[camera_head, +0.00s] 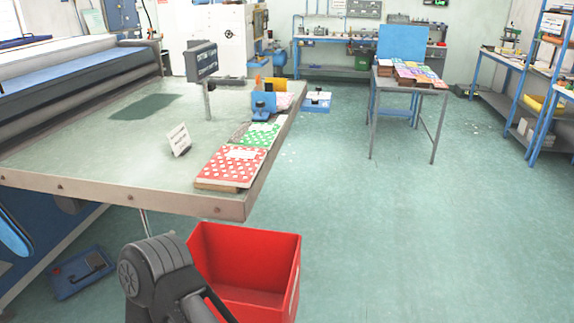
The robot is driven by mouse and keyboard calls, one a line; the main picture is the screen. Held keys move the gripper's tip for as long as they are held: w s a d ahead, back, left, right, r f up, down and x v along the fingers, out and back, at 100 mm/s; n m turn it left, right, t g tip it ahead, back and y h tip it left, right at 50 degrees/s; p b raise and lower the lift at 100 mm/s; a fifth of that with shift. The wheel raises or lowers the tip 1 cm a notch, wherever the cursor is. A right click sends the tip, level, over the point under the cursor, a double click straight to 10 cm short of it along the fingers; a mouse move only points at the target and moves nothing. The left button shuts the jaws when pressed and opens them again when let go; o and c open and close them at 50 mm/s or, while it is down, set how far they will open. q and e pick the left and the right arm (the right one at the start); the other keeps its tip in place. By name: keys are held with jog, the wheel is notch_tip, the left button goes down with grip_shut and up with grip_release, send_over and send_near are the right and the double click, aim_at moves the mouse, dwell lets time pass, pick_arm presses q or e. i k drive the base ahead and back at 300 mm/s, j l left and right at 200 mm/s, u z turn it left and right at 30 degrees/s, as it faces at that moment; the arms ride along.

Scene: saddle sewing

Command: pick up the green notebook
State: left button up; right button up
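The green notebook (264,131), with white spots and a pale label, lies flat on the large work table, near its right edge. A red notebook with white spots (230,167) lies just in front of it, close to the table's near right corner. Part of my arm shows at the bottom left, in front of the table and apart from the notebooks. Neither of my grippers shows in this view.
The table (90,165) carries a small white sign (179,139) and a grey display on a post (201,62). A red open bin (245,243) stands below the table's near corner. A smaller table (409,83) with stacked items stands beyond. The green floor on the right is clear.

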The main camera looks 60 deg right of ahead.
aim_at(252, 135)
jog(key=z, duration=1.85)
